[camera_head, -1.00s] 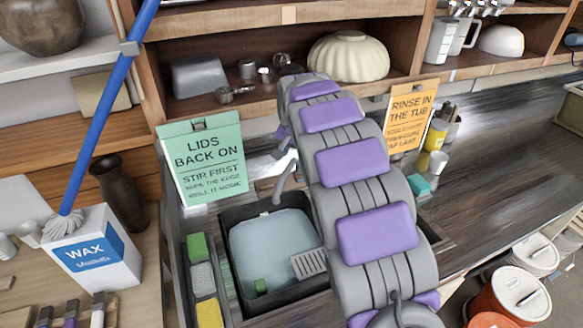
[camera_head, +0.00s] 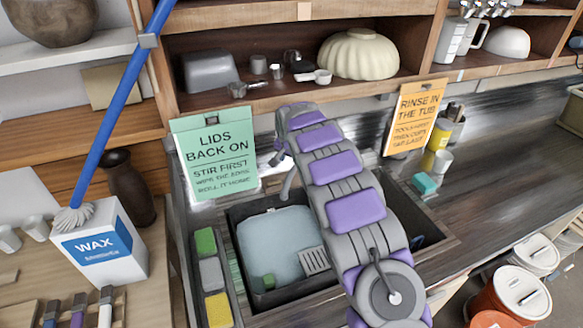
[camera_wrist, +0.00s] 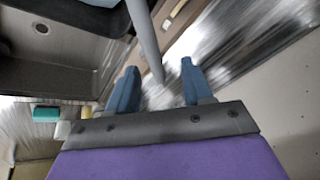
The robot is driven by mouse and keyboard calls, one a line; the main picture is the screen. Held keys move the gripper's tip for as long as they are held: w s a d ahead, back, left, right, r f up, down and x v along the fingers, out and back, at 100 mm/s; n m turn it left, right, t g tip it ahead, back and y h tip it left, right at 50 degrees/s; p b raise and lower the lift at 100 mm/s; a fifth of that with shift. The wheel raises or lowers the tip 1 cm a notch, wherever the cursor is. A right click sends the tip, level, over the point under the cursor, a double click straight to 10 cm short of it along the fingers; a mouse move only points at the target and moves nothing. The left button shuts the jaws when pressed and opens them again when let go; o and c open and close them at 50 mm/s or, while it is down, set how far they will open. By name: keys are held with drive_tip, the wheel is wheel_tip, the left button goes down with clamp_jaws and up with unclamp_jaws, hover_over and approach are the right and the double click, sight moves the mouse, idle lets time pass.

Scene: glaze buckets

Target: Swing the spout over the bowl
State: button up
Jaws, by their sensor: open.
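The grey spout (camera_head: 287,186) shows beside the upper part of my arm, at the back edge of the dark sink. Most of its base is hidden by the arm. In the wrist view, the spout (camera_wrist: 145,42) comes down from the top, its end showing between my two blue fingertips. My gripper (camera_wrist: 158,72) is open; I cannot tell whether the fingers touch the spout. The left sink bowl (camera_head: 236,216) holds a pale blue-grey tub. The dark right bowl (camera_head: 428,236) is partly behind my arm; a dark basin with a drain (camera_wrist: 40,50) shows in the wrist view.
A green sign (camera_head: 214,150) and an orange sign (camera_head: 415,115) stand behind the sink. Sponges lie in a tray (camera_head: 209,275) at left. The right counter (camera_head: 500,165) is mostly clear.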

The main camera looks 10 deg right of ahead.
sight(294, 167)
drive_tip(key=shift+d+x, duration=0.1)
drive_tip(key=shift+x, duration=1.6)
drive_tip(key=shift+d+x, duration=0.15)
drive_tip(key=shift+x, duration=1.55)
drive_tip(key=shift+d+r, duration=0.1)
drive_tip(key=shift+d, duration=0.95)
drive_tip(key=c, duration=0.6)
drive_tip(key=shift+a, duration=0.15)
drive_tip(key=c, duration=0.3)
drive_tip(key=shift+a, duration=0.45)
clamp_jaws()
drive_tip(key=shift+f, duration=0.2)
drive_tip(key=shift+d, duration=0.15)
